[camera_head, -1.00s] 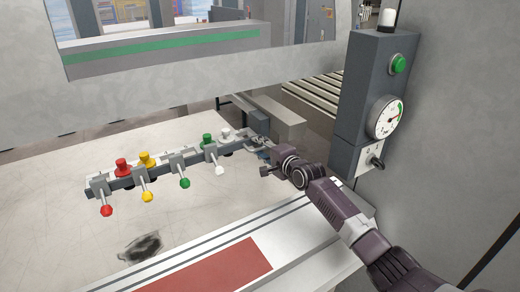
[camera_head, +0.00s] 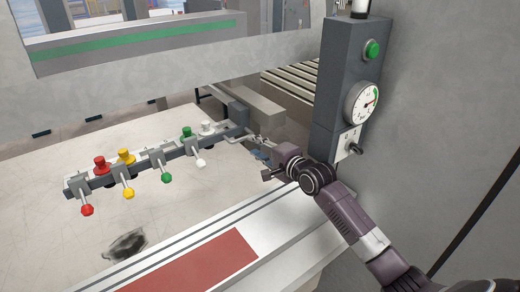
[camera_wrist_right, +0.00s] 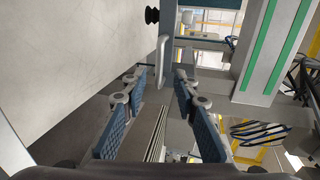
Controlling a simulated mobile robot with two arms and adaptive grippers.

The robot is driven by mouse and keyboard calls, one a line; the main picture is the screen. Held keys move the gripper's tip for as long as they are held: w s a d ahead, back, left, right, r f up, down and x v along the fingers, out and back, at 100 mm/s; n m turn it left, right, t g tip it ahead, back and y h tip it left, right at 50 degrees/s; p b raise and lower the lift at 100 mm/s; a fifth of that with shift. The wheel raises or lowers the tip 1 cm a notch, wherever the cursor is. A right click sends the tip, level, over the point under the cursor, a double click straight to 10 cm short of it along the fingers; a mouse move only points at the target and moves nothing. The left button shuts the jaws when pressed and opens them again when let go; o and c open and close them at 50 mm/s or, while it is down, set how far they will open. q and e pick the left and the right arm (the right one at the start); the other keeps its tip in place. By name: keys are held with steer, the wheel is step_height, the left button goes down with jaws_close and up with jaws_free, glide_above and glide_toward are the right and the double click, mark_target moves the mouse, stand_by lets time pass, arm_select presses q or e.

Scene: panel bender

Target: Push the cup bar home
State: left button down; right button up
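The cup bar (camera_head: 140,168) is a dark bar carrying red, yellow, green and white cups and knobbed levers over the pale table. Its right end meets a grey block (camera_head: 237,114). A grey loop handle at that end also shows in the right wrist view (camera_wrist_right: 163,60). My right gripper (camera_head: 262,145) is just right of the handle. In the right wrist view its two blue-padded fingers (camera_wrist_right: 159,78) are spread apart, with the handle beyond the fingertips and nothing clearly held between them. My left gripper is out of view.
A grey control post with a green button (camera_head: 372,49), gauge (camera_head: 362,102) and switch (camera_head: 349,146) stands close beside my right arm. A red strip (camera_head: 195,268) lies on the front ledge. A dark patch (camera_head: 124,245) marks the table. A heavy beam (camera_head: 140,45) spans above.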

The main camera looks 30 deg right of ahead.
steer(key=shift+v, duration=1)
